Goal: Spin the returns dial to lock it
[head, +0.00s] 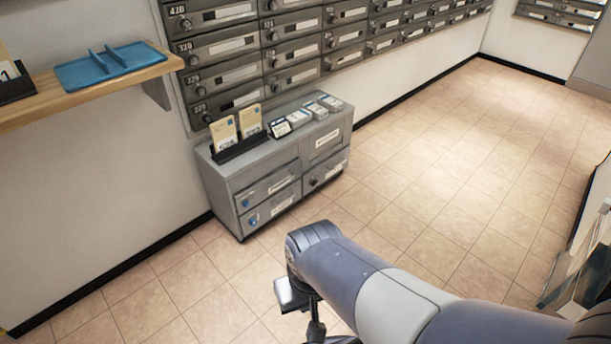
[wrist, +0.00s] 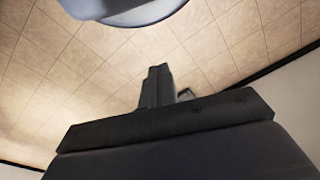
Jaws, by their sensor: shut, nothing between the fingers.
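A low grey cabinet (head: 222,179) stands against the wall in the head view. Its front has a blue dial (head: 245,203) on the left upper drawer, another blue dial (head: 254,219) on the left lower drawer and a dark dial (head: 313,183) on the right lower door. The labels are too small to read, so I cannot tell which is the returns dial. My gripper (wrist: 158,76) is shut and empty in the wrist view, over bare floor. In the head view my arm reaches in front of the cabinet, apart from it. No dial shows in the wrist view.
Card holders (head: 239,146) and several small stacks (head: 300,117) sit on the cabinet top. Grey mailboxes (head: 223,45) line the wall above. A wooden shelf (head: 30,107) with a blue tray (head: 108,66) juts out at left. The tiled floor (head: 440,165) is clear at right.

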